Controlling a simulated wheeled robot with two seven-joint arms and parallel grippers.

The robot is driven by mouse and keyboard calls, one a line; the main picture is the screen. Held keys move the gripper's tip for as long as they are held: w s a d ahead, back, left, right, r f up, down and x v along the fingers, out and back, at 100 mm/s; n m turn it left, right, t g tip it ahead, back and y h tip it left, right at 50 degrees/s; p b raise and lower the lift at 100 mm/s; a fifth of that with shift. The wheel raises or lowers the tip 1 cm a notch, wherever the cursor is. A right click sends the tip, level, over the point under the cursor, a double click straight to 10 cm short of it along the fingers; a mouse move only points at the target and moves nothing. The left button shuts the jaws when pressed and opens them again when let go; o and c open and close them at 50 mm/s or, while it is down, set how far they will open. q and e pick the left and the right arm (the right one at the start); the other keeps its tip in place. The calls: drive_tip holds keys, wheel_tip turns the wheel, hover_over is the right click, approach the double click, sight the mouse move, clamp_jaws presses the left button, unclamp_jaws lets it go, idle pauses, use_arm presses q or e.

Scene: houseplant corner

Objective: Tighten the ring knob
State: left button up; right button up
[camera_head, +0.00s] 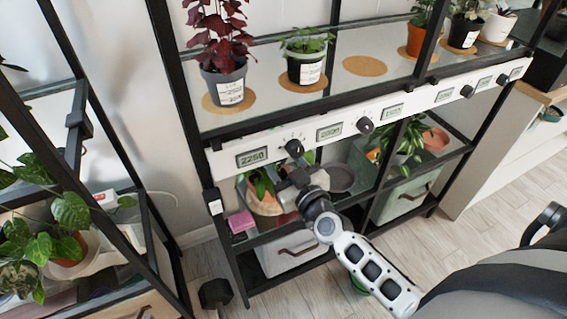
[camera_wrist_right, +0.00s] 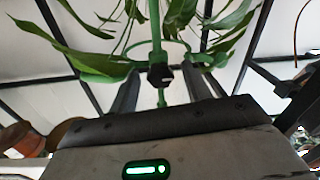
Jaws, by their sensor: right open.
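In the right wrist view a small black ring knob (camera_wrist_right: 160,76) sits on a green upright stake (camera_wrist_right: 155,30). A thin green ring (camera_wrist_right: 180,44) joins the stake near the knob, among long green leaves. My right gripper (camera_wrist_right: 161,84) is open, with one finger on each side of the knob; I cannot tell whether either touches it. In the head view my right gripper (camera_head: 289,186) is at the lower shelf, beside a leafy plant (camera_head: 262,183) in a terracotta pot (camera_head: 264,204). The knob cannot be made out there. My left gripper is not in view.
Above the gripper runs a white panel (camera_head: 360,115) with displays and black dials. Black shelf posts and rails frame the space. A grey saucer (camera_head: 340,178) lies right of the gripper, a pink block (camera_head: 241,221) to its left. Potted plants stand on the upper shelf.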

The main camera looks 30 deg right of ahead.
drive_tip(key=c, duration=1)
